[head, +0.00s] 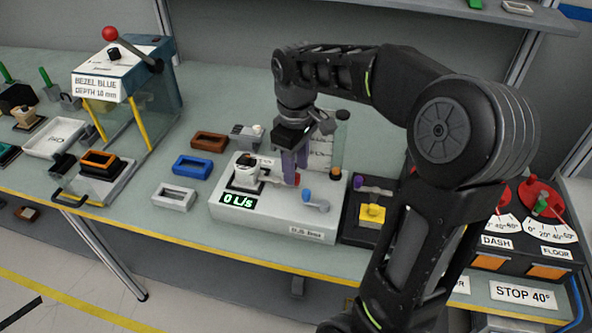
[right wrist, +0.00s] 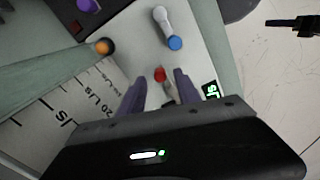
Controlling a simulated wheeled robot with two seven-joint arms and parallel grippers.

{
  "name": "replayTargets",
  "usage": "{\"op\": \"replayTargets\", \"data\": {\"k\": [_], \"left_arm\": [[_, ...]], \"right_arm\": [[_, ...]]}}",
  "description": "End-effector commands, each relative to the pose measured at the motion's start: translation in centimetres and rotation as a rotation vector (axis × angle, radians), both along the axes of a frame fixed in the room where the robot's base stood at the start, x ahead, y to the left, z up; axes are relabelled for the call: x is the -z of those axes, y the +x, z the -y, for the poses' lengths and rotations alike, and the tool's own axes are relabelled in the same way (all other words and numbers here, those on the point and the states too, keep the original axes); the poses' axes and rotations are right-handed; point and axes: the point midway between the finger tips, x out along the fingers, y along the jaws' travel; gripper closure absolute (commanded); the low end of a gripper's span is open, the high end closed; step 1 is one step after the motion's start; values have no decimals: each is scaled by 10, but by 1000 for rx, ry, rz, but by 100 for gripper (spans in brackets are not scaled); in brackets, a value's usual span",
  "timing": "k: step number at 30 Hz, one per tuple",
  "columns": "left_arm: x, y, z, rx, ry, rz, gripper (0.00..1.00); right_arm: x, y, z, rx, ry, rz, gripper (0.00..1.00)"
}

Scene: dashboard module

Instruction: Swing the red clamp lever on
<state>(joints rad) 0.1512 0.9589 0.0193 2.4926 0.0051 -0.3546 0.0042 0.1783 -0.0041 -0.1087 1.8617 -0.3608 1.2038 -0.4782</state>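The small red-tipped lever (head: 297,178) sits on the top of the white test stand (head: 265,219), beside a small white and black fixture (head: 244,174). In the right wrist view its red knob (right wrist: 160,74) lies just ahead of the gap between my fingers, and its pale arm runs back between them. My right gripper (head: 290,168) points down over the stand with its purple fingers apart; they also show spread in the right wrist view (right wrist: 156,86). I cannot tell whether a finger touches the lever. My left gripper is out of view.
A blue-knobbed lever (head: 315,201) stands right of the red one. A green display (head: 240,201) reads 0 L/s. A clear scaled column (head: 322,148) rises behind the gripper.

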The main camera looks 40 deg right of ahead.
Motion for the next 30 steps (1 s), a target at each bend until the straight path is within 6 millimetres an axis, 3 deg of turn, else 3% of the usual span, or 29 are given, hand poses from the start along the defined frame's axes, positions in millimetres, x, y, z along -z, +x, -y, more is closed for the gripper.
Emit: {"op": "replayTargets", "data": {"k": [6, 12, 30], "left_arm": [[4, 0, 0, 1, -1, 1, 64], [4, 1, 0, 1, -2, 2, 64], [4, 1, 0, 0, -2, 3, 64]], "right_arm": [[-37, 1, 0, 0, -2, 5, 61], [-58, 0, 0, 0, -1, 3, 61], [-60, 0, 0, 0, -1, 1, 61]]}}
